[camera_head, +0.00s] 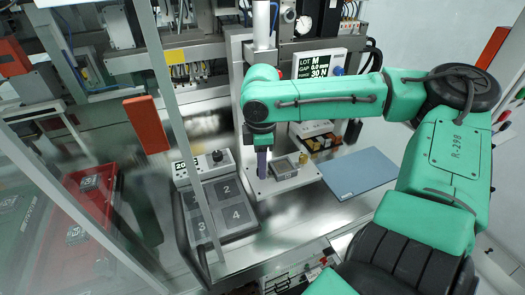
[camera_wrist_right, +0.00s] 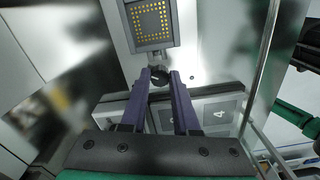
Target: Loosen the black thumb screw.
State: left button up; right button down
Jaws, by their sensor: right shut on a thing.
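The black thumb screw (camera_wrist_right: 159,77) shows in the right wrist view as a dark round knob at the near end of the grey test socket (camera_wrist_right: 153,25), which has a grid of gold contacts. My right gripper (camera_wrist_right: 160,72) has its two purple fingers on either side of the knob, shut on it. In the head view the right gripper (camera_head: 262,163) points down at the left side of the socket block (camera_head: 285,168) on its pale plate, and the screw is hidden there. My left gripper is not in view.
A grey tray with numbered pockets (camera_head: 243,233) lies left of the socket, below a small control box (camera_head: 187,176). A blue mat (camera_head: 357,172) lies to the right. A display reading LOT M, 0.0 mm, 30 N (camera_head: 318,65) stands behind. A clear panel with a metal post (camera_head: 172,110) rises at left.

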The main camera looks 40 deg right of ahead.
jog(key=n, duration=0.2)
jog(key=shift+n, duration=0.4)
jog(key=n, duration=0.2)
jog(key=shift+n, duration=0.4)
jog(key=c, duration=0.9)
grip_release()
jog(key=shift+a, duration=0.1)
jog(key=shift+r, duration=2.5)
